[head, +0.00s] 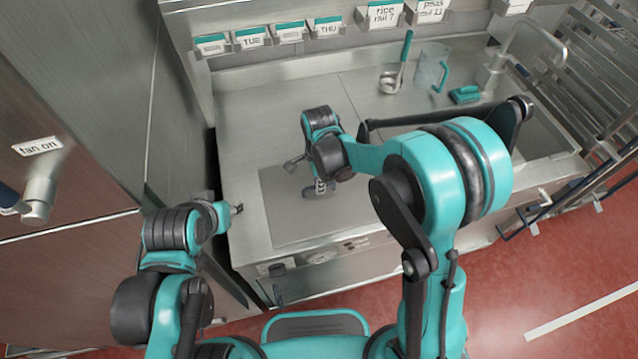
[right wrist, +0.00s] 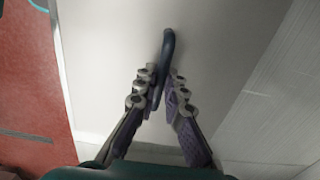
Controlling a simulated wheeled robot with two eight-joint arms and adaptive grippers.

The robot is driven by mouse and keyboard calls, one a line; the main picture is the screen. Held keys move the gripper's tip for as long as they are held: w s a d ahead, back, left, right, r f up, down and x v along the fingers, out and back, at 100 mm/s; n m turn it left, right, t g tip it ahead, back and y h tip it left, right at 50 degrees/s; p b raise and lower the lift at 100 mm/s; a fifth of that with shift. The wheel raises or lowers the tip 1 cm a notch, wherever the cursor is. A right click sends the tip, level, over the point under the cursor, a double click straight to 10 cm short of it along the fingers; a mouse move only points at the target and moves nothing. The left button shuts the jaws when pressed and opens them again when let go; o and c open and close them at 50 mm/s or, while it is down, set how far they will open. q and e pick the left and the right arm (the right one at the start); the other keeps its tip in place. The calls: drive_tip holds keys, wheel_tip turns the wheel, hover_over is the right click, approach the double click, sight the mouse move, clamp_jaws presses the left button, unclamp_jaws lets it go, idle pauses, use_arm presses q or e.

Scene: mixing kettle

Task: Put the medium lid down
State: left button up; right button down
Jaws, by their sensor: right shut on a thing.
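My right gripper (head: 319,187) is low over the grey plate set in the counter, at the middle of the head view. In the right wrist view its fingers (right wrist: 165,92) are shut on a dark blue, rounded bar (right wrist: 168,44), which looks like a handle. The bar sticks out past the fingertips over a pale grey surface. I cannot make out a round lid, so I cannot tell if this bar belongs to the medium lid, or whether it touches the surface. My left gripper (head: 237,208) is at the counter's left edge, too small to read.
The grey plate (head: 282,222) has bare room around the right gripper. A ladle (head: 391,80), a clear jug (head: 431,68) and a teal sponge-like item (head: 465,94) stand at the back right, near the sink (head: 540,130). Labelled holders (head: 290,32) line the back wall.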

drive_tip(key=shift+f, duration=0.15)
drive_tip(key=c, duration=1.6)
unclamp_jaws()
drive_tip(key=shift+r, duration=0.35)
wheel_tip(320, 180, up, 12)
drive_tip(key=p, duration=0.3)
drive_tip(key=s+d+r+n+t, duration=0.2)
drive_tip(key=s+d+n, duration=0.2)
drive_tip(key=n, duration=0.1)
drive_tip(key=s+d+r+n+t, duration=0.1)
drive_tip(key=s+d+n+t, duration=0.1)
drive_tip(key=s+d+n, duration=0.3)
drive_tip(key=s+d+r+n+t, duration=0.2)
drive_tip(key=s+d+n+t, duration=0.1)
drive_tip(key=s+d+n, duration=0.2)
drive_tip(key=shift+r+n, duration=0.3)
drive_tip(key=shift+n, duration=0.1)
